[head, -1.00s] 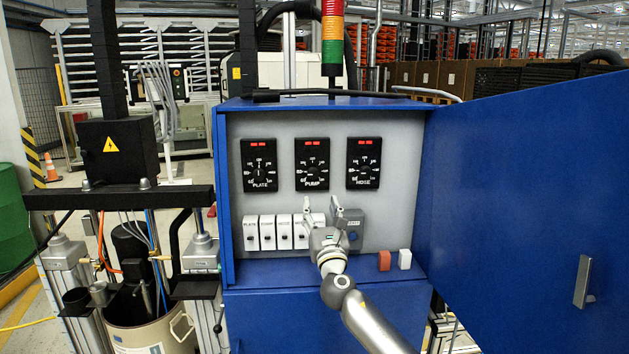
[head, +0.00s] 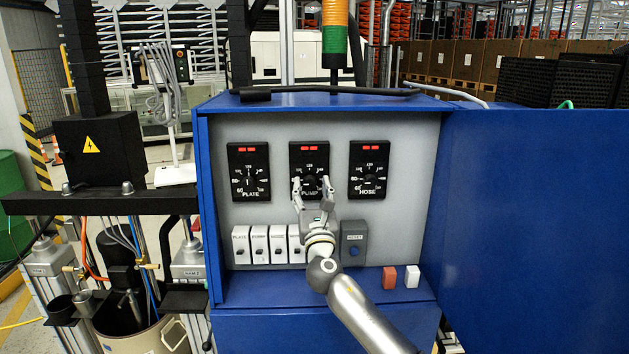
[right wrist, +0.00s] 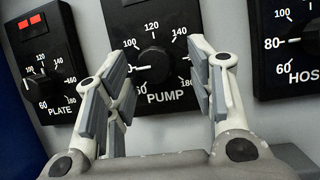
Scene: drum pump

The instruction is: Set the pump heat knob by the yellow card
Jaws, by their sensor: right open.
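The pump heat knob (right wrist: 156,62) is a round black knob at the middle of the black PUMP dial (head: 309,160), the centre one of three in the open blue cabinet. In the right wrist view its white mark points left, toward the low side of the scale; the number there is hidden by a finger. My right gripper (head: 312,184) is open and empty in front of this dial. In the right wrist view its fingers (right wrist: 158,58) stand on either side of the knob; I cannot tell whether they touch it. No yellow card shows. My left gripper is out of view.
The PLATE dial (head: 249,172) and HOSE dial (head: 369,170) flank the PUMP dial. Below are several white switches (head: 258,244) and a grey RESET box (head: 354,242). A red block (head: 389,277) and a white block (head: 412,276) are on the ledge. The blue door (head: 540,220) stands open right.

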